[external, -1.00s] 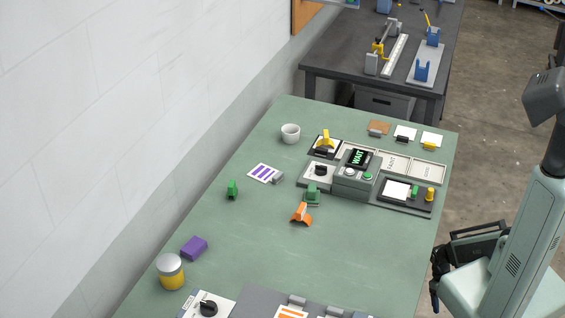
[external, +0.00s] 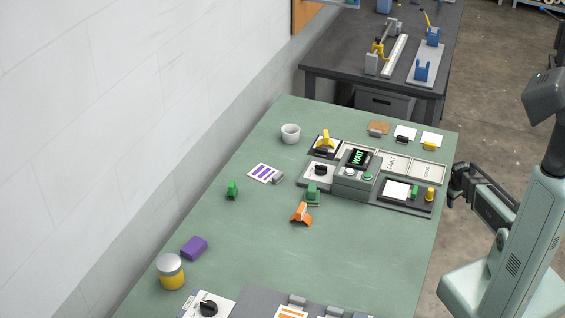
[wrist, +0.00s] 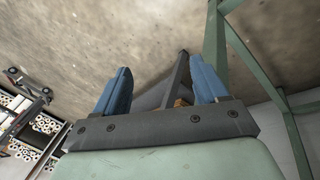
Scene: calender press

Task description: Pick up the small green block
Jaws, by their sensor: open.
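A small green block (external: 232,189) stands upright on the green table, left of centre and below the striped card. A duller green piece (external: 313,194) stands in front of the grey console. Another tiny green piece (external: 415,191) sits on the dark tray at right. I cannot tell for certain which one the task names. My gripper (external: 456,192) is off the table's right edge, far from the upright block. In the wrist view my gripper (wrist: 163,85) has its blue fingers apart over floor, with nothing between them. No green block shows in that view.
On the table are a white cup (external: 290,133), an orange clip (external: 301,213), a purple block (external: 194,247), a yellow jar (external: 171,271) and the console (external: 357,179) with a "WAIT" screen. A wall runs along the left. The table's middle front is clear.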

